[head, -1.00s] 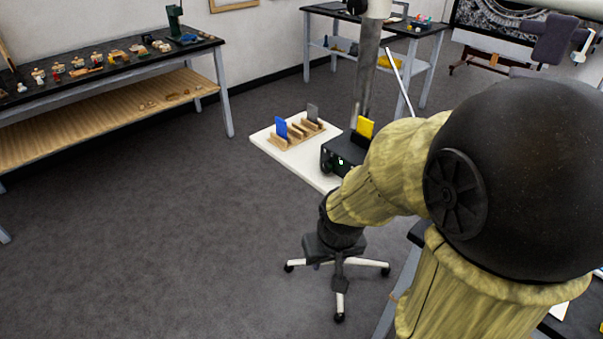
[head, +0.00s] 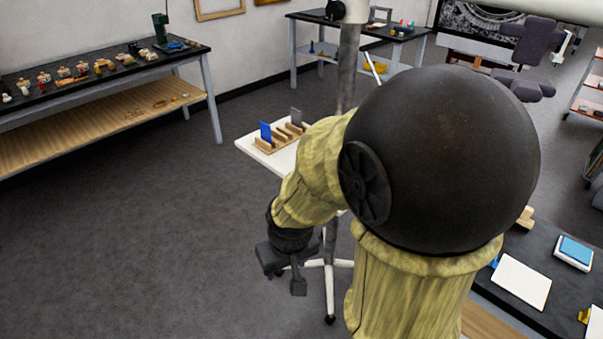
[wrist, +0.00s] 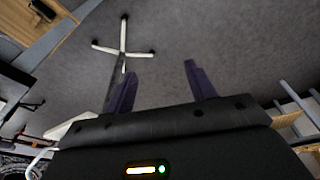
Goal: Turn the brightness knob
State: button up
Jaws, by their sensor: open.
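The brightness knob does not show in either current view. The black box with a green light, seen earlier on the small white table (head: 285,161), is now hidden behind my arm in the head view. My gripper (head: 287,280) hangs below my forearm, in front of the table and lower than its top. In the wrist view my gripper (wrist: 159,72) has two dark fingers spread apart, with nothing between them but grey floor.
A wooden rack (head: 273,147) holds a blue card (head: 265,132) and a grey card (head: 295,116) on the table. The table's white legged base (wrist: 123,48) stands beyond my fingers. A workbench with small items (head: 90,78) is at left. Open floor (head: 120,240) lies at lower left.

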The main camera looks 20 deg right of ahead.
jog(key=w+d+f+n+g+h+p, duration=0.2)
jog(key=w+n+h+p, duration=0.1)
jog(key=w+n+h, duration=0.3)
jog(key=w+d+f+n+g+h+p, duration=0.25)
jog(key=w+n+h, duration=0.2)
jog(key=n, duration=0.25)
jog(key=w+a+r+n+t+h+p, duration=0.1)
jog(key=w+a+n+t+h, duration=0.1)
jog(key=w+n+t+h, duration=0.1)
jog(key=w+a+r+n+t+h+p, duration=0.1)
jog(key=w+a+r+n+t+h, duration=0.1)
jog(key=w+n, duration=0.4)
jog(key=w+a+t+h, duration=0.1)
jog(key=w+t+h, duration=0.1)
jog(key=shift+w+r+p, duration=0.3)
jog(key=shift+d, duration=0.1)
jog(key=p+x, duration=0.3)
jog(key=x, duration=1.4)
jog(key=shift+d+f+p, duration=0.15)
jog(key=shift+d+p, duration=0.05)
jog(key=shift+p, duration=0.15)
jog(key=shift+c, duration=0.2)
